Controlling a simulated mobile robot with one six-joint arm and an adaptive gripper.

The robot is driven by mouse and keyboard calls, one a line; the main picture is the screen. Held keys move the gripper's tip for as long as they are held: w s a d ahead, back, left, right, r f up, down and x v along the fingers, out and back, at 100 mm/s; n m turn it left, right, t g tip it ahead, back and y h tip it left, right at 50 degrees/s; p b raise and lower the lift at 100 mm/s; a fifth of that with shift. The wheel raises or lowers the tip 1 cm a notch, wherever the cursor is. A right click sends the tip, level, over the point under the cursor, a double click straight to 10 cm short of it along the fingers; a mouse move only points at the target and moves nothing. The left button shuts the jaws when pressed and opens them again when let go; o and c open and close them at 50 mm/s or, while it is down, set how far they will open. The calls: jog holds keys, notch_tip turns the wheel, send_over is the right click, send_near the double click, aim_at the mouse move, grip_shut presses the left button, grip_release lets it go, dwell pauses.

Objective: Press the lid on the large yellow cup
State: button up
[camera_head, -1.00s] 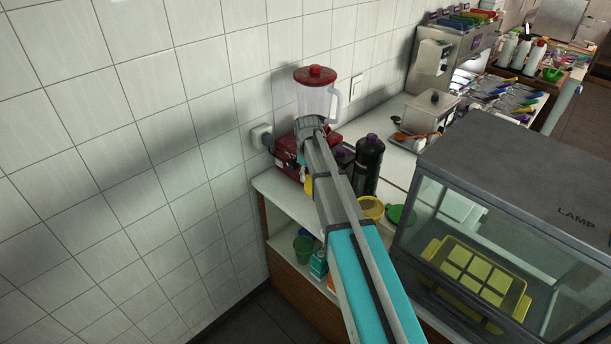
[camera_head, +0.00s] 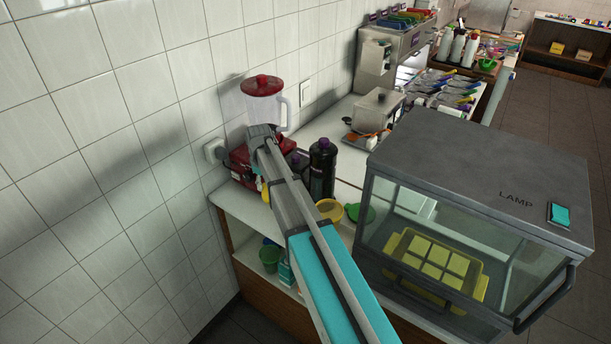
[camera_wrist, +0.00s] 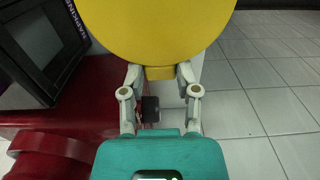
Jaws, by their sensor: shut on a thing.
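My gripper (camera_wrist: 160,80) is shut on a flat round yellow lid (camera_wrist: 160,30), gripping it by its small tab; the wrist view cuts off the lid's far side. In the head view my arm hides the gripper, and only a small yellow patch shows beside the arm. A yellow round container (camera_head: 330,212), apparently the large yellow cup, stands on the white counter to the right of my arm. Its lower part is partly hidden. The held lid is apart from it.
A red blender (camera_head: 263,88) stands by the tiled wall behind my arm. A dark bottle (camera_head: 322,170) stands behind the yellow container, with a green item (camera_head: 360,214) to its right. The grey lamp cabinet (camera_head: 470,170) fills the right side. A green cup (camera_head: 270,258) sits on the lower shelf.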

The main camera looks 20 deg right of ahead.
jog(key=shift+m, duration=0.9)
jog(key=s+r+p, duration=0.1)
jog(key=r+p, duration=0.1)
jog(key=r, duration=0.1)
jog(key=s+a+r+p, duration=0.1)
jog(key=s+r+p, duration=0.1)
jog(key=p, duration=0.1)
jog(key=s+a+r+p, duration=0.1)
jog(key=r+p, duration=0.2)
jog(key=shift+s+r, duration=0.3)
jog(key=shift+s, duration=0.1)
jog(key=shift+s+f, duration=0.1)
jog(key=shift+s, duration=0.05)
